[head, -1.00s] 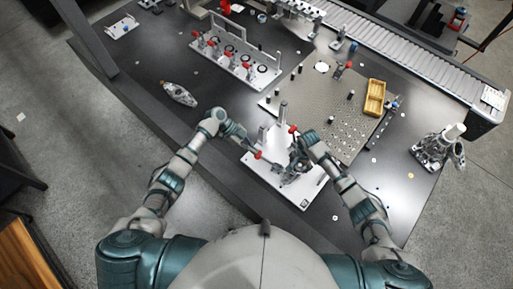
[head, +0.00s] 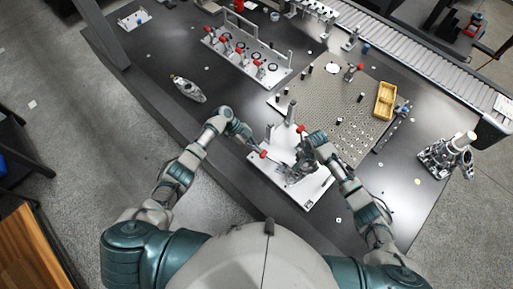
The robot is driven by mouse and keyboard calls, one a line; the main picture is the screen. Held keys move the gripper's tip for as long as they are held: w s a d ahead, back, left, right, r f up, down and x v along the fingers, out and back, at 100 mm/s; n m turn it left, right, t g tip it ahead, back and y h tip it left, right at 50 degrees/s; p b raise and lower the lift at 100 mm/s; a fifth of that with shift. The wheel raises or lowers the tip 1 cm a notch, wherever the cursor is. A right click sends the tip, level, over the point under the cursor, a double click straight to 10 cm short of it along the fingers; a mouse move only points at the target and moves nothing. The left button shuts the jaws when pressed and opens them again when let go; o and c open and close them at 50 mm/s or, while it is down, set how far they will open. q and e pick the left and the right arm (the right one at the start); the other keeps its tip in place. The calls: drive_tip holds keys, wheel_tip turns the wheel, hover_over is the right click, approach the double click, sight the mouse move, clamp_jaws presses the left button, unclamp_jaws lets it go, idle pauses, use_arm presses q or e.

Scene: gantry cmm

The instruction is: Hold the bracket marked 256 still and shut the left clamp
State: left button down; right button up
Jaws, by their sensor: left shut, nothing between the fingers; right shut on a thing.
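The bracket (head: 300,168), a dark grey metal part, sits on a light fixture plate (head: 313,190) at the table's near edge. Its marking is too small to read. My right gripper (head: 306,156) is shut on the bracket from the right and partly hides it. The left clamp's red handle tip (head: 263,154) shows at the plate's left side, and another red tip (head: 300,128) stands at its far side. My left gripper (head: 248,141) is shut and empty, just left of and above the left red tip. I cannot tell whether it touches the clamp.
A perforated plate (head: 330,104) with pegs and a yellow bin (head: 384,100) lies beyond the fixture. A row of red-handled clamps on a white plate (head: 247,60) stands farther back. A grey part (head: 188,89) lies at left, and a metal device (head: 447,155) stands at right.

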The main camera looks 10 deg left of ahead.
use_arm(q)
drive_tip(key=shift+s+f, duration=0.1)
drive_tip(key=shift+f, duration=0.05)
use_arm(e)
drive_tip(key=shift+w+r, duration=0.25)
drive_tip(key=shift+w, duration=0.1)
drive_tip(key=shift+d, duration=0.1)
use_arm(q)
drive_tip(key=w+a+r, duration=0.2)
drive_tip(key=a, duration=0.3)
drive_tip(key=w+a+r, duration=0.1)
drive_tip(key=a+r, duration=0.1)
drive_tip(key=a, duration=0.3)
drive_tip(key=shift+w+a+r, duration=0.15)
drive_tip(key=shift+w+r, duration=0.1)
drive_tip(key=shift+w, duration=0.15)
use_arm(e)
drive_tip(key=o, duration=1.4)
drive_tip(key=shift+o, duration=1.2)
drive_tip(key=shift+f, duration=0.1)
use_arm(q)
drive_tip(key=shift+w, duration=0.15)
use_arm(e)
drive_tip(key=shift+s+f, duration=0.1)
